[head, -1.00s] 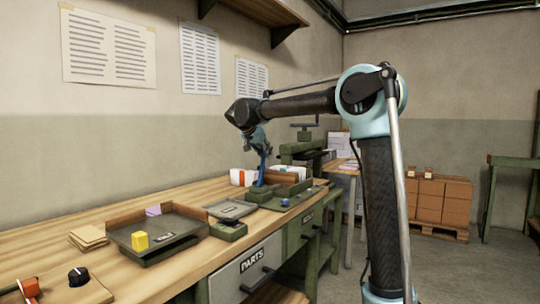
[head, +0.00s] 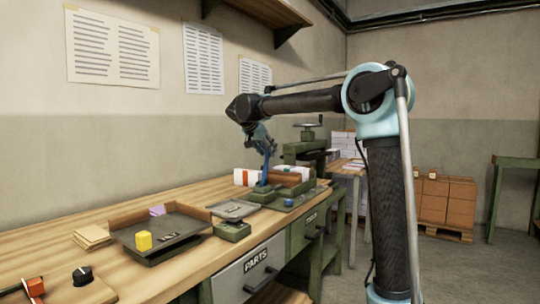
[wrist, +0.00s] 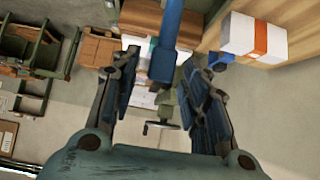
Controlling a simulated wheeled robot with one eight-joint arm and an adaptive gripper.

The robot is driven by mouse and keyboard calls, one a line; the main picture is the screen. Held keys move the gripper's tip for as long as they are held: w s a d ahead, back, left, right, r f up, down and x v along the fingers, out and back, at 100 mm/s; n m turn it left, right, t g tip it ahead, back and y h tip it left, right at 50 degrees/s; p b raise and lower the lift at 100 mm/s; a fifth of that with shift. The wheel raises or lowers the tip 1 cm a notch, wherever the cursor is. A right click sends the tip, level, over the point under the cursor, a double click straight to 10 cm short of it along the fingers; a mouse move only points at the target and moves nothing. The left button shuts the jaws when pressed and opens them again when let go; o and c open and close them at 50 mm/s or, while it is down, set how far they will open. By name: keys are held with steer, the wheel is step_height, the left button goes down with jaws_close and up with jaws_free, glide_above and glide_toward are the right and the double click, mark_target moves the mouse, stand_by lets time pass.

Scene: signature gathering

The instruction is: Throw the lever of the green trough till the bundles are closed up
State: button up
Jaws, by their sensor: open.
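The green trough (head: 303,188) sits toward the far end of the bench and holds white bundles (head: 290,173). Its blue lever (head: 266,172) stands up at the trough's near left, close to upright. My gripper (head: 266,147) is at the lever's top, pointing down. In the wrist view my gripper (wrist: 172,68) is open, one finger on each side of the blue lever (wrist: 171,40); I cannot tell whether either finger touches it. The gaps between the bundles are too small to judge.
A white bundle with an orange band (wrist: 257,38) lies on the bench beside the trough. A green press (head: 305,150) stands behind.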

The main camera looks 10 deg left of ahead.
steer(key=v, duration=0.9)
steer(key=shift+s+r, duration=0.25)
steer(key=shift+r, duration=0.05)
steer(key=shift+a, duration=0.15)
steer(key=s+d+f+n+g, duration=0.1)
steer(key=s+d+f, duration=0.4)
steer(key=d, duration=0.5)
steer(key=s+d+f+n+g, duration=0.15)
steer(key=s+d+f, duration=0.35)
steer(key=d, duration=0.5)
steer(key=s+d+f+g, duration=0.2)
steer(key=s+d+f, duration=0.1)
steer(key=d+f, duration=0.55)
steer(key=s+d+f+n+g+y, duration=0.1)
steer(key=s+d+f, duration=0.4)
steer(key=s+f, duration=0.6)
steer(key=s+d+f+n+g+y, duration=0.1)
steer(key=s+d+f, duration=0.4)
steer(key=s+f, duration=0.7)
step_height(320, 180, down, 2)
steer(key=shift+d+f+n+y, duration=0.1)
steer(key=shift+d+n+y, duration=0.35)
steer(key=shift+y, duration=0.65)
steer(key=shift+s, duration=0.1)
